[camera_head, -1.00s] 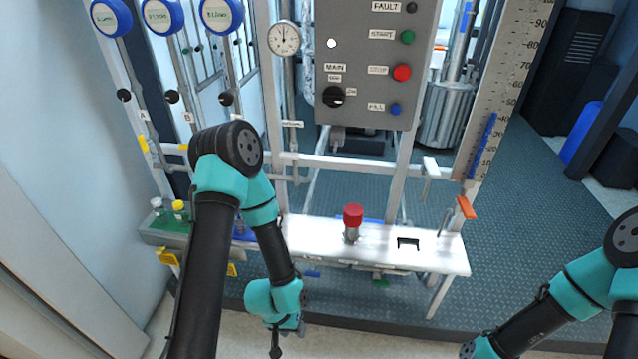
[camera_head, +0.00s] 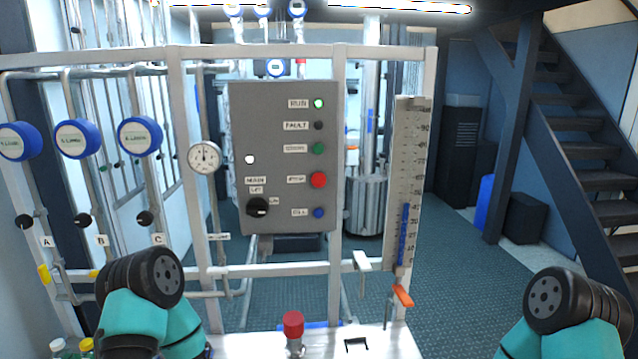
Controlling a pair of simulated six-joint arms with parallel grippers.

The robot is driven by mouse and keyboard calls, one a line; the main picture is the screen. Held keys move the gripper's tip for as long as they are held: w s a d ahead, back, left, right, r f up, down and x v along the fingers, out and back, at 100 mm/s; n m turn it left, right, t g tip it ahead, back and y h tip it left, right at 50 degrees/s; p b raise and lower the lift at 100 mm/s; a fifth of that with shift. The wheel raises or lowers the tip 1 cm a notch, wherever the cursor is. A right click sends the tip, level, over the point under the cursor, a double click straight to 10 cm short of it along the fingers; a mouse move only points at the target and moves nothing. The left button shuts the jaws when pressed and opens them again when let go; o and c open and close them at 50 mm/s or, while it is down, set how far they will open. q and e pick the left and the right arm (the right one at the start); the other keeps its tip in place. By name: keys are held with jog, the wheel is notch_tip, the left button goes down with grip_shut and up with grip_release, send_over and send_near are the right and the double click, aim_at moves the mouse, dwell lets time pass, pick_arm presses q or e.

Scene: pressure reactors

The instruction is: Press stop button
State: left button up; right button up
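The red stop button (camera_head: 318,180) is on the right side of the grey control panel (camera_head: 285,150), beside a label. Above it are the green start button (camera_head: 319,149), the dark fault lamp (camera_head: 319,126) and a lit green-white run lamp (camera_head: 319,104). Below it is a blue fill button (camera_head: 319,213). A black main knob (camera_head: 257,207) is at the panel's lower left. Parts of both my arms show at the lower left and lower right, well below and apart from the panel. Both grippers are outside the picture.
A white bench (camera_head: 375,345) below the panel holds a red-capped vessel (camera_head: 293,325). A level gauge (camera_head: 405,180) and orange-handled valve (camera_head: 402,295) stand right of the panel. A pressure dial (camera_head: 204,157) is at its left. The space directly before the panel is clear.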

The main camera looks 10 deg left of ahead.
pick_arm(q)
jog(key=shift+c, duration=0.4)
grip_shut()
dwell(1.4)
